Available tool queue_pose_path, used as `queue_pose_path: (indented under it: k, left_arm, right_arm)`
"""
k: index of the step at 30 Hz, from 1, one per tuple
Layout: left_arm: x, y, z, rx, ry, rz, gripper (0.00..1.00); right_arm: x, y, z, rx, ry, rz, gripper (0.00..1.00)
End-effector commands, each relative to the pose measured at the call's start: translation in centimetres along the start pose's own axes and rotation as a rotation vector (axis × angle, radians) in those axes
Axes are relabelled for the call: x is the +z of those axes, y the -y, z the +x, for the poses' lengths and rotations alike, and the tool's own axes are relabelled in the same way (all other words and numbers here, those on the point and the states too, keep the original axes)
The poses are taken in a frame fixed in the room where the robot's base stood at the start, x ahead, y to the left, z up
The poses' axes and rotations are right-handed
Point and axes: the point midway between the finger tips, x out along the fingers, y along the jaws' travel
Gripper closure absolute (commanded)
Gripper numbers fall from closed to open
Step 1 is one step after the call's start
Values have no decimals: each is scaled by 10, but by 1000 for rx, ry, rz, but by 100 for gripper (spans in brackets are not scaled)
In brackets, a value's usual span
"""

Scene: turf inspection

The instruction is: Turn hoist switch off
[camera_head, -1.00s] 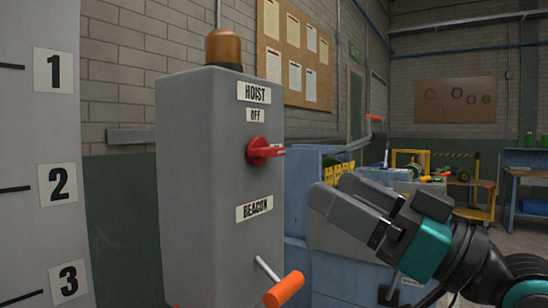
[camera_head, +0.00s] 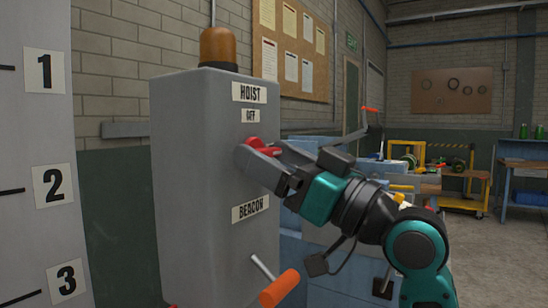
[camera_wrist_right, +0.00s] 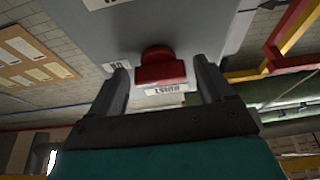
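The grey control box (camera_head: 190,190) carries the HOIST label (camera_head: 249,92) with an OFF label (camera_head: 250,116) below it. The red hoist switch (camera_head: 254,142) is on its front face, partly hidden behind my right gripper (camera_head: 263,150). In the right wrist view, the red switch (camera_wrist_right: 161,68) sits between the two open fingers, with a gap visible on each side. Its handle angle is hard to tell in the head view. My left gripper is not in view.
A BEACON label (camera_head: 250,208) and a lever with an orange grip (camera_head: 279,289) are lower on the box. An amber lamp (camera_head: 218,47) is on top. A numbered board (camera_head: 35,130) stands at left. Blue cabinets (camera_head: 300,240) stand behind my right arm.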

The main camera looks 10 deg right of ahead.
Motion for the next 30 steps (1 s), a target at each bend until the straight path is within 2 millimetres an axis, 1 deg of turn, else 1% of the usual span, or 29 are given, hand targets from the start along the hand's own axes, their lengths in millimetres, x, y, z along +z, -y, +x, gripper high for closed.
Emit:
queue_pose_path:
  k: [1, 2, 15, 16, 23, 30]
  left_arm:
    - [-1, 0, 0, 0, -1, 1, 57]
    - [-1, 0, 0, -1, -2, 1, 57]
    - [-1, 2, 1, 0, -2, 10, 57]
    - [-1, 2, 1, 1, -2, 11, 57]
    - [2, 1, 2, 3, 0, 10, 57]
    - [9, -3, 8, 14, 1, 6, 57]
  right_arm:
    - [0, 0, 0, 0, 0, 0, 24]
    - [0, 0, 0, 0, 0, 0, 27]
    - [0, 0, 0, 0, 0, 1, 69]
    - [0, 0, 0, 0, 0, 1, 71]
    - [1, 0, -1, -9, 1, -21, 71]
    - [3, -2, -2, -50, 3, -128, 71]
